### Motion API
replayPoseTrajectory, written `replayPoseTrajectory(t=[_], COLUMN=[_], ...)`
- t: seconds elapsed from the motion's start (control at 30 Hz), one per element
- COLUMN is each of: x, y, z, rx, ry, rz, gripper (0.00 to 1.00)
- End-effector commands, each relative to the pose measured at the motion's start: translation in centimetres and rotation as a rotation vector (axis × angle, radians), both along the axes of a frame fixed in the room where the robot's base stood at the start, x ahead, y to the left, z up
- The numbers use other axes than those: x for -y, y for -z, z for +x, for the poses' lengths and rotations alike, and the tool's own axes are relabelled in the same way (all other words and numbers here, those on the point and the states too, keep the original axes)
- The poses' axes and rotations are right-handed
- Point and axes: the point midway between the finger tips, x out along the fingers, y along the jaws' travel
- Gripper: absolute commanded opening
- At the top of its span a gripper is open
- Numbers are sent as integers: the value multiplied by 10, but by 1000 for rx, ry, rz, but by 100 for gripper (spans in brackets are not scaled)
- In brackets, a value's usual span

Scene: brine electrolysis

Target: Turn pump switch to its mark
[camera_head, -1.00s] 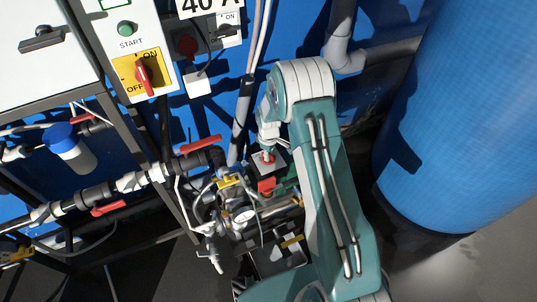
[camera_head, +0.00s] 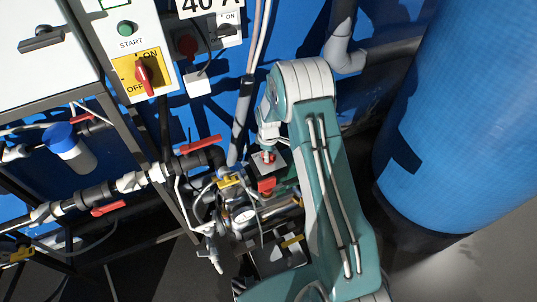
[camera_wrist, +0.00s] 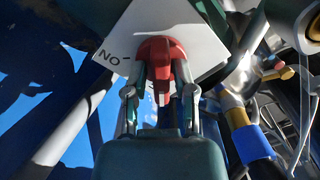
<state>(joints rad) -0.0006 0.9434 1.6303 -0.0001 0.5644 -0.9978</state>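The pump switch is a red knob (camera_wrist: 160,50) on a white plate (camera_wrist: 195,30); dark lettering on the plate reads upside down as "NO" with a short dash beside it. In the head view the switch's plate (camera_head: 269,166) sits low among the pipework, with the red knob (camera_head: 268,157) on it. My gripper (camera_wrist: 161,77) reaches the knob from below in the wrist view. Its two fingers converge on either side of the knob's handle and appear to touch it. The handle points down, toward my palm, in that view. The fingertips are partly hidden under the knob's edge.
A red-handled valve (camera_head: 198,144) and a pump with pipes (camera_head: 243,215) lie left of and below my arm. A blue tank (camera_head: 455,110) stands at right. A yellow-backed ON/OFF switch (camera_head: 145,75) is on the cabinet at upper left. Pipes crowd the wrist view's right side.

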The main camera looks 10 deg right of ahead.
Motion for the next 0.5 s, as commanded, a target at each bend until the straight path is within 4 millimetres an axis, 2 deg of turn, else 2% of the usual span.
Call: replayPoseTrajectory(t=[0.37, 0.5], x=[0, 0], y=[-2, -15], z=[-1, 0], rx=[-1, 1], ry=[1, 1], rz=[0, 0], gripper=[54, 54])
